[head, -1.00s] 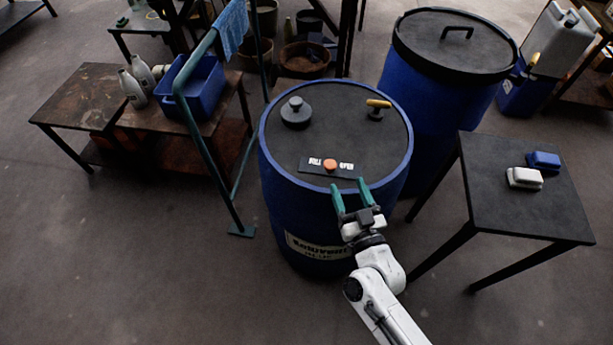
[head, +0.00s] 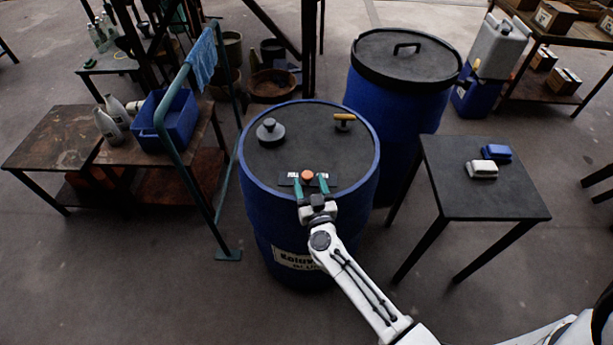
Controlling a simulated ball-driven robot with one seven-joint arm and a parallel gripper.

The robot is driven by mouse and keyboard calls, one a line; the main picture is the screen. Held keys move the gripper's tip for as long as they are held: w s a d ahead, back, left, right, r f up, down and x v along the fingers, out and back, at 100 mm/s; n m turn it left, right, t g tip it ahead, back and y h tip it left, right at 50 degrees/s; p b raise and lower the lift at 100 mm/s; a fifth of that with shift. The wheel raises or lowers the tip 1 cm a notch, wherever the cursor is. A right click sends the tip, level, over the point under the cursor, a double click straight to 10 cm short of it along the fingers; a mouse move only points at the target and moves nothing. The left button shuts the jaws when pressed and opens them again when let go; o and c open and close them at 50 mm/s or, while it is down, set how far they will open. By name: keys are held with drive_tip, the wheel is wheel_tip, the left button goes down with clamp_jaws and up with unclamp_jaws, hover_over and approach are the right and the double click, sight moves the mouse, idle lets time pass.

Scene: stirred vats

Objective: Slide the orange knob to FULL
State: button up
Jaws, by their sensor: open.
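The orange knob (head: 307,175) sits on a dark slider plate (head: 288,181) on the lid of the blue drum (head: 262,215), near its front edge. In the earlier view the plate reads FULL at its left end and OPEN at its right, with the knob between them; the lettering is now mostly covered. My gripper (head: 310,181) is open, its two green fingers over the plate, one on each side of the knob. I cannot tell whether a finger touches the knob.
A grey round cap (head: 270,132) and a yellow-handled valve (head: 344,119) stand on the lid farther back. A second lidded drum (head: 404,59) is behind right. A dark table (head: 480,195) with two small blocks is at right. A green rail (head: 190,152) stands at left.

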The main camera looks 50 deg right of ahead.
sight(308, 181)
drive_tip(key=shift+x, duration=1.7)
drive_tip(key=shift+c, duration=0.4)
clamp_jaws()
